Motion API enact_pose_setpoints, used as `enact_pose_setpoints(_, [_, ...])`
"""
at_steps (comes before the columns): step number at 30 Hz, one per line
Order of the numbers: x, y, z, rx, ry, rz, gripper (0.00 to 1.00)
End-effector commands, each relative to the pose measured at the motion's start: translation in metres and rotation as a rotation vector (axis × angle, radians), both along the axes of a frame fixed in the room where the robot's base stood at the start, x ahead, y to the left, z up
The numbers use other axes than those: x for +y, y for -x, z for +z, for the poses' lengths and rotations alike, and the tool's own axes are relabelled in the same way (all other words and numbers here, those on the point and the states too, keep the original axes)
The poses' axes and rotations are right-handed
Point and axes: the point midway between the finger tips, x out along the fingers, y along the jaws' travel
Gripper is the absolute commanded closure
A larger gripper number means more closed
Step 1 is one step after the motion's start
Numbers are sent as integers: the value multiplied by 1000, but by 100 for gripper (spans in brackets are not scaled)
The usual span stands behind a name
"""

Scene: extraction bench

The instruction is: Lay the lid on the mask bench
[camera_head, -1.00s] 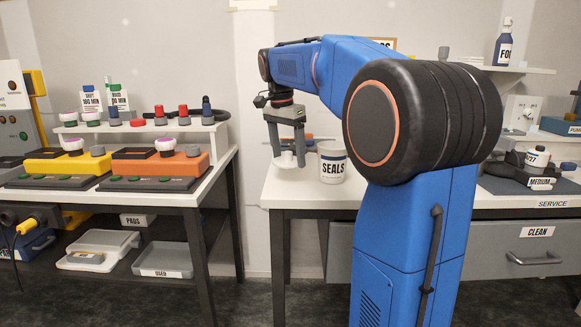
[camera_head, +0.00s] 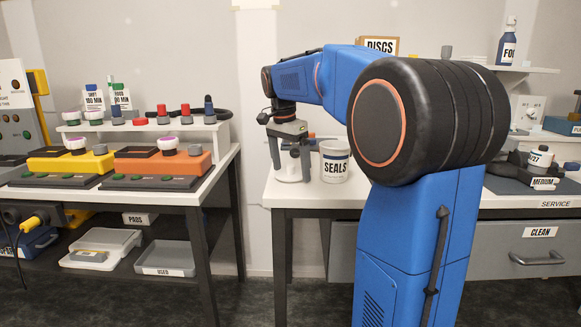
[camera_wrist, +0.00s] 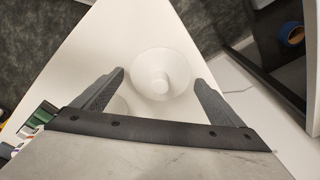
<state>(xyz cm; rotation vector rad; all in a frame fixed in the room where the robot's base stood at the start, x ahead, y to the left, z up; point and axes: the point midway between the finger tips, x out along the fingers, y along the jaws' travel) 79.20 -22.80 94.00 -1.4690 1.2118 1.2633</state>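A white round lid with a small central knob (camera_wrist: 160,84) shows in the wrist view, ahead of my gripper and between the lines of its fingers. My gripper (camera_wrist: 160,80) is open, with a small gap visible on each side of the lid. In the head view my gripper (camera_head: 291,165) points down over the left end of the right-hand bench (camera_head: 300,197), beside the white SEALS tub (camera_head: 335,165). A white shape shows between its fingers there, partly hidden by them. No label reading "mask bench" is legible, so I cannot tell which surface it is.
The left table (camera_head: 205,190) holds a yellow unit (camera_head: 70,163), an orange unit (camera_head: 160,166) and a white riser with bottles and caps. Trays sit on its lower shelf. A gap separates the two tables. A clean drawer (camera_head: 530,258) is under the right bench.

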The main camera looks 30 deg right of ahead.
Motion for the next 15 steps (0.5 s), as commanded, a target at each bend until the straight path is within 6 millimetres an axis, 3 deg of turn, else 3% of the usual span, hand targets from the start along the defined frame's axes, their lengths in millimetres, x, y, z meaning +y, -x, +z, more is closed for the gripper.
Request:
enact_pose_setpoints(8, [0, 0, 6, 0, 0, 0, 8])
enact_pose_setpoints(15, [6, 0, 42, -2, 1, 0, 8])
